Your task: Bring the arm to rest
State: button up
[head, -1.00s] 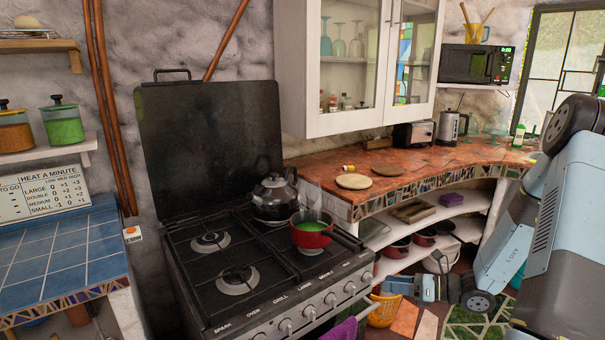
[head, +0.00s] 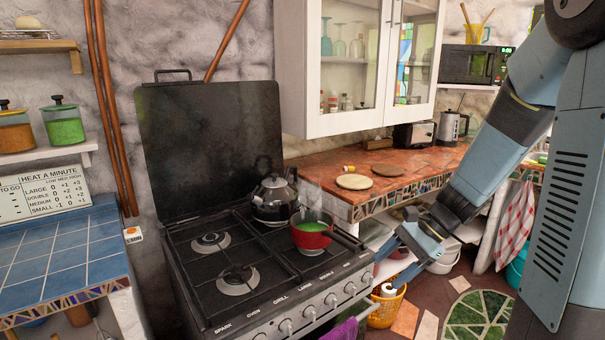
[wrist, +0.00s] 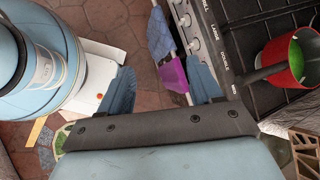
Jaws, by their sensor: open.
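My gripper (head: 388,265) hangs at the end of my blue-grey arm, in front of the counter's lower shelves and just right of the stove's front edge. In the wrist view its two blue fingers stand well apart, and the gap between the fingertips (wrist: 162,72) is empty, with floor tiles and the stove front beyond. My arm comes down from the upper right of the head view.
The stove (head: 270,262) holds a kettle (head: 272,200) and a red pot (head: 312,236) of green contents, its handle toward my gripper. A purple towel (wrist: 172,75) hangs from the oven rail. An orange basket (head: 385,310) stands on the floor below.

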jog(key=s+d+r+n+t+h, duration=0.1)
jog(key=s+r+n+t+h, duration=0.2)
jog(key=s+r+n, duration=0.3)
jog(key=s+d+r+n+t+h, duration=0.2)
jog(key=s+r+n+h, duration=0.3)
jog(key=r, duration=0.5)
jog(key=shift+s+d+r+n+t, duration=0.3)
jog(key=shift+s+n+t, duration=0.25)
jog(key=shift+s, duration=0.5)
